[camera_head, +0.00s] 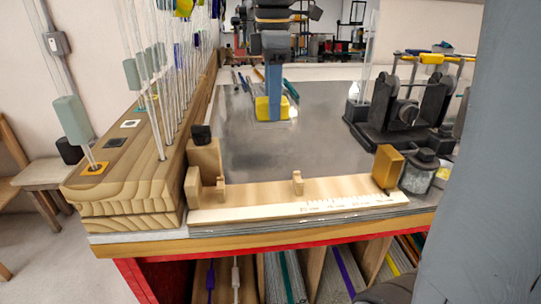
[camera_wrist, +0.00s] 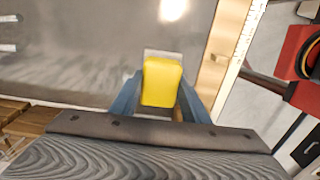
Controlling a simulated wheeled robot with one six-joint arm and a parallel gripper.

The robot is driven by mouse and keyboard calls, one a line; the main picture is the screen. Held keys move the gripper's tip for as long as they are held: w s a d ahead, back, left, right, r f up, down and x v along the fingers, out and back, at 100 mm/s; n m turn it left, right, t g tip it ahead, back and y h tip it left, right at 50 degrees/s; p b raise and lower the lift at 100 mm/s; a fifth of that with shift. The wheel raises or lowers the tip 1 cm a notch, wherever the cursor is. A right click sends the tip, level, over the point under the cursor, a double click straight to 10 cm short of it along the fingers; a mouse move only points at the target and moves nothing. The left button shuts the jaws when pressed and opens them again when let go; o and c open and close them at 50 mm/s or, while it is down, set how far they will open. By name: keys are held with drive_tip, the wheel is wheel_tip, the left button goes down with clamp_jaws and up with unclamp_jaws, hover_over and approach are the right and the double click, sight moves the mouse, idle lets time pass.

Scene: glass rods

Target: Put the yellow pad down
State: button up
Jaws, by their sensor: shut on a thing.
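The yellow pad (camera_head: 264,110) is between the fingers of my gripper (camera_head: 272,108) over the grey metal sheet in the head view. In the wrist view the yellow pad (camera_wrist: 162,82) sits between the two blue fingers of my gripper (camera_wrist: 160,95). The gripper is shut on it. The pad is low, close to the sheet (camera_head: 300,152); I cannot tell whether it touches it. A pale edge shows just past the pad in the wrist view.
A wooden rack (camera_head: 120,180) with upright glass rods stands at the left. A wooden ruler fixture (camera_head: 260,201) runs along the front edge. Black roller stands (camera_head: 385,105) and an amber block (camera_head: 388,166) are at the right. Thin tools lie behind the pad. The middle of the sheet is clear.

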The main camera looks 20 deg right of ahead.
wheel_tip(320, 180, down, 9)
drive_tip(key=shift+f+p, duration=0.2)
drive_tip(key=shift+p, duration=0.55)
drive_tip(key=shift+f, duration=0.15)
drive_tip(key=o, duration=0.9)
wheel_tip(320, 180, up, 12)
drive_tip(key=shift+r+b, duration=0.15)
drive_tip(key=shift+b, duration=0.9)
drive_tip(key=shift+r, duration=0.1)
